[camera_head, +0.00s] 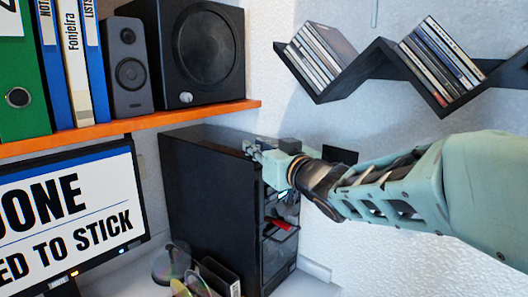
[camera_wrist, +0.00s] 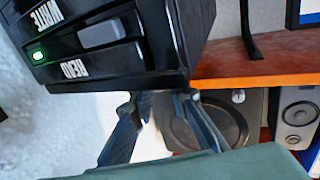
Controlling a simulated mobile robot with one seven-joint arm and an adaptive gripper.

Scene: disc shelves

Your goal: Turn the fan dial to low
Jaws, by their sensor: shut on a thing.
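A black computer tower (camera_head: 205,195) stands under the orange shelf. My gripper (camera_head: 256,150) is at the tower's top front edge, with its arm coming in from the right. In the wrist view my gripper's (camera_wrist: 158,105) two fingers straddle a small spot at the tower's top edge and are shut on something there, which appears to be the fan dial. The dial itself is hidden by the fingers and the tower edge, so its setting cannot be read. The tower's front drive panel (camera_wrist: 110,50), with WRITE and READ labels and a green light, shows in the wrist view.
An orange shelf (camera_head: 150,128) with binders and two speakers (camera_head: 195,50) hangs just above and left of my gripper. A monitor (camera_head: 70,215) stands left of the tower. Discs (camera_head: 170,265) lie at its foot. A zigzag wall shelf (camera_head: 375,60) holds cases.

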